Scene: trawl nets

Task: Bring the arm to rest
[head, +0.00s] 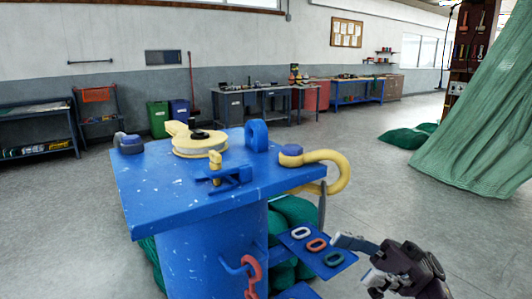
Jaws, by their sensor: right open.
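My right gripper (355,260) is at the lower right of the head view, its pale fingers spread apart and pointing left. It is open and I see nothing between the fingers. It is just right of a small blue side shelf (298,246) that carries a white link (300,232), a red link (316,245) and a pale teal link (334,259). I cannot tell whether a finger touches the shelf edge. My left gripper is not in view.
A blue stand (150,201) holds a yellow pulley block (199,142) and a big yellow hook (338,170) overhanging its right edge. A red hook (253,275) hangs in front. Dark green bundles (292,209) lie behind. A green net (478,130) hangs right. Floor (430,225) right is clear.

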